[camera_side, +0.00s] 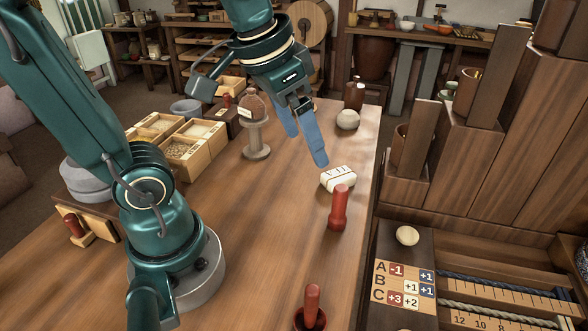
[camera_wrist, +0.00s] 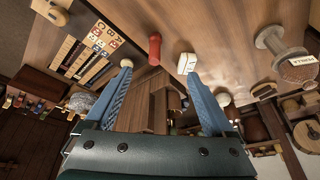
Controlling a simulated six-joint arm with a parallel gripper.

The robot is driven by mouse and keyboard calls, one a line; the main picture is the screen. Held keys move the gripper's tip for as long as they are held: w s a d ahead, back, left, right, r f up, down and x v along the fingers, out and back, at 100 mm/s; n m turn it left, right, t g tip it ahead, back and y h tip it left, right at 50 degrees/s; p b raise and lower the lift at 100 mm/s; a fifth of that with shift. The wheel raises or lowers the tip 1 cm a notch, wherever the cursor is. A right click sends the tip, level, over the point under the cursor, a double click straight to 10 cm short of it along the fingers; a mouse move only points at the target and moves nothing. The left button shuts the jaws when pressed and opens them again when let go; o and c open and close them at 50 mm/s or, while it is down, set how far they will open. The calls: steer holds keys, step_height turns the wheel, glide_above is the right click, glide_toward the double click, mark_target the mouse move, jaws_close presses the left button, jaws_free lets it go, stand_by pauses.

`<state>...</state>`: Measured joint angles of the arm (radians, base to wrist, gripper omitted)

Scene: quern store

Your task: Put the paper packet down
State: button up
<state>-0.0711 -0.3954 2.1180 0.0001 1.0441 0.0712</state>
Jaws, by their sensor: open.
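The paper packet (camera_side: 338,178), white with dark lines across it, lies on the wooden table (camera_side: 250,220) near its right edge. In the wrist view the packet (camera_wrist: 187,62) shows just beyond the right fingertip. My gripper (camera_side: 305,149) has two blue fingers spread apart with nothing between them. It is above the table, up and to the left of the packet in the side view. In the wrist view my gripper (camera_wrist: 159,70) is open too. I cannot tell whether the finger near the packet touches it.
A stand with a brown jar (camera_side: 254,107) is to the left, beside grain boxes (camera_side: 183,150). The table's middle is clear.

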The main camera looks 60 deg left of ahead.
steer(key=s+d+f+t, duration=0.1)
steer(key=s+f, duration=0.2)
steer(key=s, duration=0.2)
steer(key=shift+d, duration=0.25)
